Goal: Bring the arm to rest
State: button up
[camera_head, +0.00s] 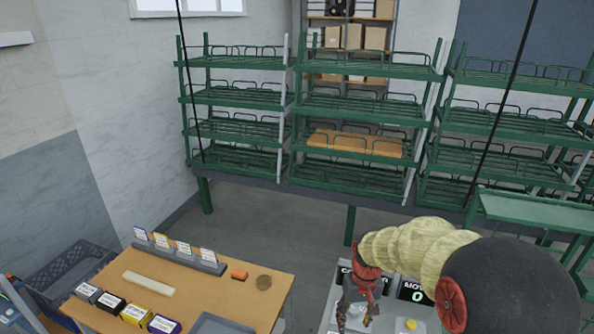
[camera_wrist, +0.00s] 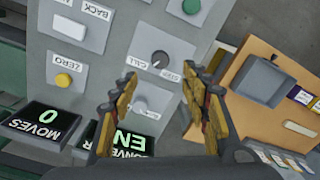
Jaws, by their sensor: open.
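My gripper (camera_wrist: 160,105) is open and empty, with its two yellow-brown padded fingers spread apart in the wrist view. It hangs over a grey control panel (camera_wrist: 100,75). A dark knob (camera_wrist: 160,62) and a pale knob (camera_wrist: 143,103) show beyond and between the fingers. In the head view my gripper (camera_head: 355,312) is at the lower middle, in front of the same panel (camera_head: 392,314), and my arm bulges across the lower right. Much of the panel is hidden by my arm there. Whether any finger touches the panel cannot be told.
The panel has a yellow button (camera_wrist: 63,80), a green button (camera_wrist: 191,6) and a display reading MOVES 0 (camera_wrist: 42,122). A wooden table (camera_head: 215,290) with small boxes, a pale bar and a grey tray stands at left. Green racks (camera_head: 360,105) line the back.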

jog(key=s+r+t+b, duration=0.2)
jog(key=s+r+b, duration=0.1)
jog(key=s, duration=0.4)
jog(key=s+r+t+b, duration=0.2)
jog(key=s+r+b, duration=0.1)
jog(key=s+b, duration=0.3)
jog(key=s+r+t+b, duration=0.1)
jog(key=s+r+b, duration=0.2)
jog(key=s, duration=0.5)
jog(key=shift+s+a+r+m+t+b, duration=0.3)
jog(key=shift+s+a+t+b, duration=0.1)
jog(key=shift+b, duration=0.35)
